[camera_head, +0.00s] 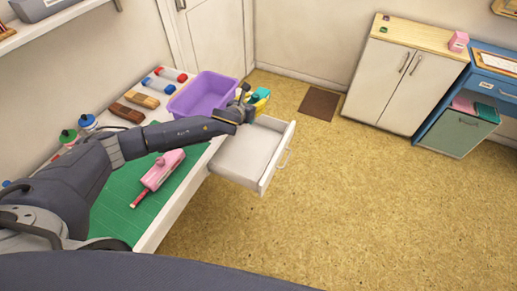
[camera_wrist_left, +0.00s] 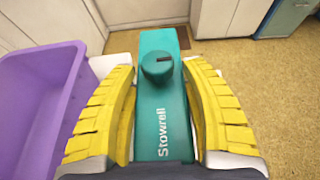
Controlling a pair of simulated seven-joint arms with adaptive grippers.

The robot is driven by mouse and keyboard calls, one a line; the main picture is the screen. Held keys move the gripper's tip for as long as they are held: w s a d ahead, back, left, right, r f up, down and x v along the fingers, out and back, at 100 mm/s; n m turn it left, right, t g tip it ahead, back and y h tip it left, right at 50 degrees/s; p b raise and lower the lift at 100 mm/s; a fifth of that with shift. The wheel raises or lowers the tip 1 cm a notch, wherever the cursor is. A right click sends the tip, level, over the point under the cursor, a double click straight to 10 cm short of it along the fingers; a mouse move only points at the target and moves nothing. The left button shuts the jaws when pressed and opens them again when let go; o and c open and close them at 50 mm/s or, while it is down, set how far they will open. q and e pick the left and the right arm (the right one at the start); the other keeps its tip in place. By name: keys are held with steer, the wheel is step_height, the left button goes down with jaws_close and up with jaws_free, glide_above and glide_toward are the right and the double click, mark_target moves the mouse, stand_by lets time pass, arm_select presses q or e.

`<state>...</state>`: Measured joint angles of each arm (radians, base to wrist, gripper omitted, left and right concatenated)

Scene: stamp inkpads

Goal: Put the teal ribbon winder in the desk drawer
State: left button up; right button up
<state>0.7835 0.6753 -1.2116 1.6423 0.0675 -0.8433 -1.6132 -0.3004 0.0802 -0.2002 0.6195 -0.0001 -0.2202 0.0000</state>
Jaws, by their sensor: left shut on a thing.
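The teal ribbon winder (camera_wrist_left: 160,105), a long body with a round knob and the word "Stowrell", sits between the yellow fingers of my left gripper (camera_wrist_left: 165,125). In the head view the left gripper (camera_head: 255,97) reaches past the table's right edge, shut on the teal ribbon winder (camera_head: 262,93). It is beyond the far end of the open desk drawer (camera_head: 240,160). The drawer is pulled out from the table's right side, and the part of its inside that shows is empty. My right gripper is not in view.
A purple bin (camera_head: 203,94) stands on the table beside my left wrist. A pink device (camera_head: 160,172) lies on the green mat (camera_head: 112,208). Several stamps and bottles line the table's back. Open floor lies right of the drawer.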

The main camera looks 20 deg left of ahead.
arm_select(q)
step_height(320, 180, down, 20)
steer(key=shift+d+f, duration=0.1)
steer(key=shift+d, duration=0.05)
stand_by(0.7)
steer(key=shift+f, duration=0.1)
steer(key=o, duration=1.2)
steer(key=shift+s+r, duration=0.15)
steer(key=shift+r, duration=0.1)
steer(key=v, duration=1.1)
steer(key=shift+s+r, duration=0.15)
steer(key=shift+s, duration=0.15)
